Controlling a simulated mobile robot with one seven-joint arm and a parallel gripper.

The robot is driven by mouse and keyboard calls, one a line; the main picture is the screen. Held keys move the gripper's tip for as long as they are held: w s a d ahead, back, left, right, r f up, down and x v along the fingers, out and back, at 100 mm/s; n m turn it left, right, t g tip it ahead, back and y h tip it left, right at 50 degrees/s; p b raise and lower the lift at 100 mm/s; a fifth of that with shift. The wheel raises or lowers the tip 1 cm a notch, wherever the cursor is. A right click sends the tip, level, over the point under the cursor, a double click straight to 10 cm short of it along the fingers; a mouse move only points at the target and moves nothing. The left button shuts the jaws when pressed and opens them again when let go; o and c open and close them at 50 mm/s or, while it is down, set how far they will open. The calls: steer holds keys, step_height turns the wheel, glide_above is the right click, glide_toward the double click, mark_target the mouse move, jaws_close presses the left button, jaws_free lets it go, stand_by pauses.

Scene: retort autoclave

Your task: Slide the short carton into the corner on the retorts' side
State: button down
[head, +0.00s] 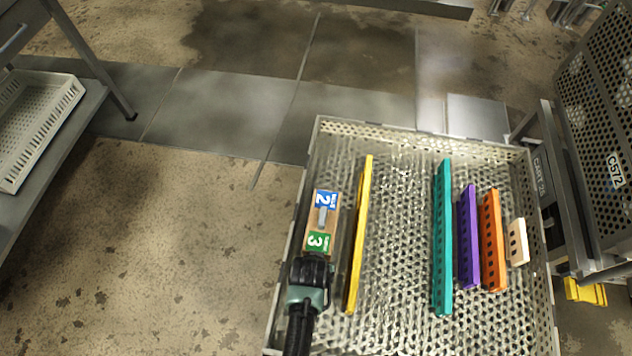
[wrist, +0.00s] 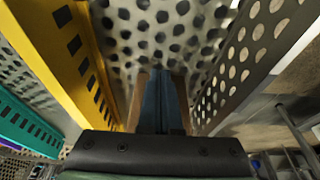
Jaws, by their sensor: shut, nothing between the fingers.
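A short brown carton (head: 309,226) with a blue label "2" and a green label "3" lies in the perforated metal tray (head: 400,128), close along its left wall. My gripper (head: 317,258) is at the carton's near end, over the tray. In the wrist view the fingers of my gripper (wrist: 165,78) are shut with nothing between them. Brown edges, apparently the carton (wrist: 136,98), show on both sides of the fingers. Whether the fingers touch the carton is hidden.
A long yellow divider (head: 359,235) stands just right of the carton. Teal (head: 442,240), purple (head: 468,237), orange (head: 492,242) and short cream (head: 518,242) pieces stand farther right. Tray floor beyond the carton, toward the far wall, is clear. A perforated cart (head: 603,120) adjoins on the right.

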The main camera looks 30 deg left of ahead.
mark_target(332, 185)
steer(key=w+a+b, duration=0.2)
steer(key=w+b, duration=0.3)
steer(key=w, duration=0.2)
steer(key=w+a+b, duration=0.2)
steer(key=w+b, duration=0.4)
steer(key=w, duration=0.2)
steer(key=w+a+b, duration=0.2)
steer(key=w+b, duration=0.4)
steer(key=w, duration=0.2)
steer(key=shift+a+f, duration=0.3)
steer(key=shift+a, duration=0.05)
steer(key=shift+w+a+r+b, duration=0.1)
steer(key=shift+w+r+b, duration=0.2)
steer(key=shift+w+b, duration=0.3)
steer(key=shift+s, duration=0.1)
steer(key=shift+s, duration=0.1)
